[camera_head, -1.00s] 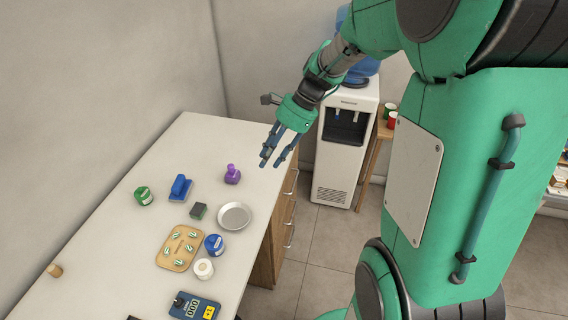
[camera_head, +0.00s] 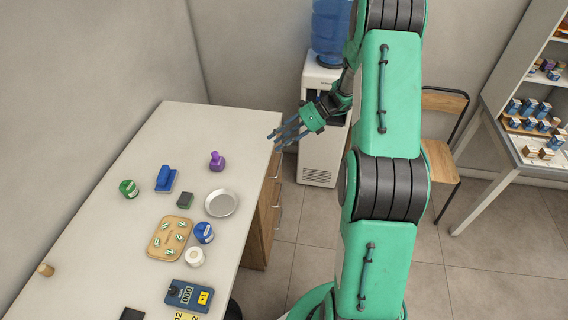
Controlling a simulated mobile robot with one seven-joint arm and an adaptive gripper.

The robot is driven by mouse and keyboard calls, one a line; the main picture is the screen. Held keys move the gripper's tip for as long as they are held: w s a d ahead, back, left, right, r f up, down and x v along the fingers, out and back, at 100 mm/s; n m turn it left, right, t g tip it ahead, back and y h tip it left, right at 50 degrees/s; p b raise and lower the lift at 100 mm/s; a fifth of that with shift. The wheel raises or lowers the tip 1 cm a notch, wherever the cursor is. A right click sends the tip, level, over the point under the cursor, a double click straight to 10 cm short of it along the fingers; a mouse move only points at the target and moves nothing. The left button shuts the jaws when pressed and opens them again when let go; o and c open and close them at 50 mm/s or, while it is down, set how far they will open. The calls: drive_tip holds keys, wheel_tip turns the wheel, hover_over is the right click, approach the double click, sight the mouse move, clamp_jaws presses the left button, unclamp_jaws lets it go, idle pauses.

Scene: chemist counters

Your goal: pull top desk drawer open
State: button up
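The desk (camera_head: 225,130) has a white top and a wooden drawer unit (camera_head: 262,225) under its right side. The drawer fronts face right and show at a steep angle. The top drawer's metal handle (camera_head: 278,166) is just below the desktop edge, and the drawer looks shut. My gripper (camera_head: 277,141) is at the far right corner of the desk, with its blue fingers apart and pointing left. It appears empty and a little above or beyond the top handle in the picture. I cannot tell its exact distance from the handle.
On the desktop are a metal dish (camera_head: 221,203), a purple stamp (camera_head: 217,161), a wooden tray (camera_head: 169,238) and a blue meter (camera_head: 188,296). A water cooler (camera_head: 320,150) stands behind my gripper. A chair (camera_head: 440,150) and shelf stand right. Floor beside the drawers is clear.

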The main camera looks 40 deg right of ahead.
drive_tip(key=d+f+m+t+y+p, duration=0.1)
drive_tip(key=d+f+m+t, duration=0.3)
drive_tip(key=d+f+m, duration=0.5)
drive_tip(key=m+t, duration=0.3)
drive_tip(key=m, duration=0.2)
approach(280, 163)
drive_tip(key=v, duration=0.6)
drive_tip(key=shift+s+a+r+h+p, duration=0.15)
drive_tip(key=shift+a+h+p, duration=0.15)
drive_tip(key=shift+h+p, duration=0.15)
drive_tip(key=shift+a, duration=0.15)
drive_tip(key=b+x, duration=0.1)
drive_tip(key=x, duration=1.2)
drive_tip(key=shift+w+a, duration=0.2)
drive_tip(key=shift+w, duration=0.1)
drive_tip(key=shift+r, duration=0.1)
clamp_jaws()
